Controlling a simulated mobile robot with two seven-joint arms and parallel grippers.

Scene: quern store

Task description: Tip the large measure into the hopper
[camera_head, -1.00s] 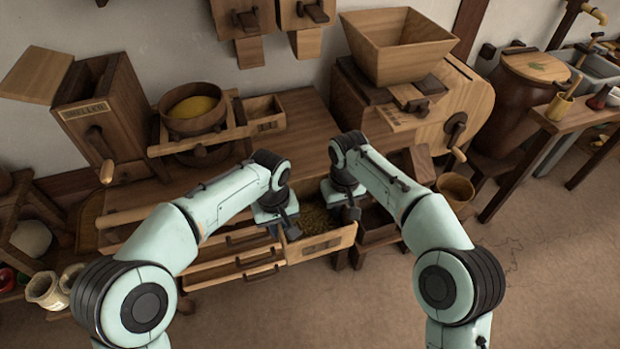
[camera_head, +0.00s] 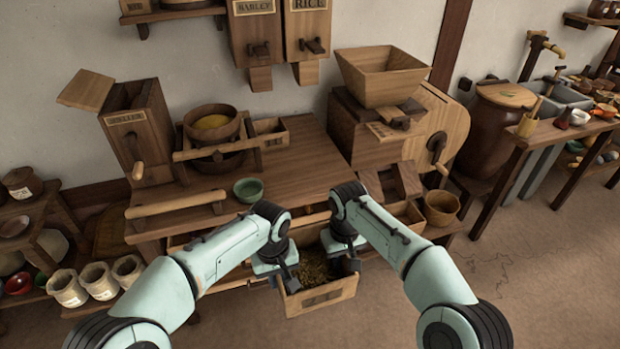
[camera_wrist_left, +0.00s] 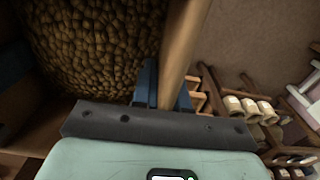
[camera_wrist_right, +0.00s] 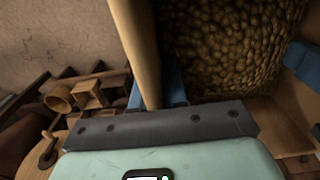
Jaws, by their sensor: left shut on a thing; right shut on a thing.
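The large measure (camera_head: 318,299) is an open wooden box with a label on its front, holding brown grain (camera_head: 316,270). It is level, in front of the bench. My left gripper (camera_head: 287,272) is shut on its left wall and my right gripper (camera_head: 350,262) on its right wall. Both wrist views show the fingers clamping a wooden wall, with grain (camera_wrist_left: 95,45) (camera_wrist_right: 225,40) beside it. The hopper (camera_head: 382,80) is a flared, open-topped wooden box on the mill, at the back right of the bench. Its inside bottom is hidden.
The bench (camera_head: 290,175) carries a huller (camera_head: 140,135) at left, a quern with a yellow-filled bowl (camera_head: 213,128) and a green bowl (camera_head: 248,190). A wooden bucket (camera_head: 441,208) stands right of the measure. White jars (camera_head: 98,281) are at lower left. The floor at right is clear.

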